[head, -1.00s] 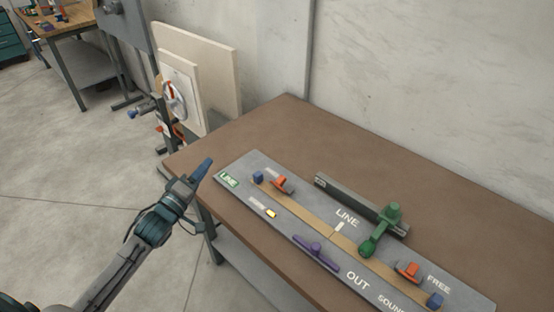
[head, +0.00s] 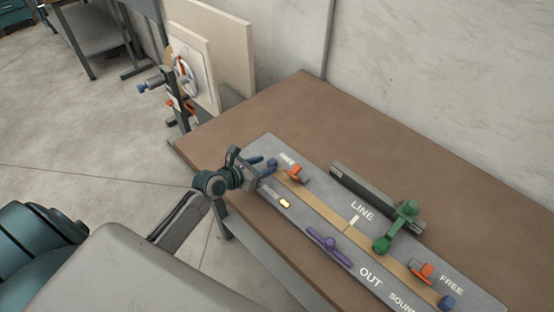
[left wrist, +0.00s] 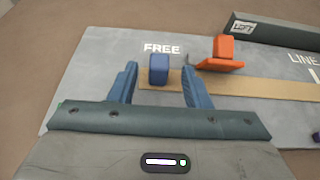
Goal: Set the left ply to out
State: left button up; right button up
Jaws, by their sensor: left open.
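The grey panel (head: 335,268) lies on a brown table, with a tan strip (head: 325,208) along it. Which part is the left ply, I cannot tell for sure. At the panel's left end, an orange piece (head: 298,175) sits by the strip. My left gripper (head: 267,163) is open over that end. In the left wrist view, a blue block (left wrist: 159,68) stands between its fingertips (left wrist: 158,75), at the strip's end below the word FREE, with gaps at both sides. The orange piece (left wrist: 222,55) is to its right. My right gripper is out of view.
A purple handle (head: 328,243) is on the near side by OUT. A green lever (head: 397,228) stands by a dark bar (head: 365,192). Another orange piece (head: 424,271) and blue block (head: 446,302) are at the right end. The table behind is clear.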

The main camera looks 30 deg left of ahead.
aim_at(259, 152)
pick_arm(q)
jog(key=x, duration=0.6)
jog(key=shift+w+f, duration=0.1)
jog(key=shift+w, duration=0.1)
jog(key=shift+c, duration=0.4)
grip_shut()
jog(key=w+a, duration=0.1)
jog(key=a, duration=0.4)
jog(key=w+a, duration=0.1)
jog(key=a, duration=0.1)
jog(key=shift+w+a, duration=0.3)
jog(key=shift+a, duration=0.1)
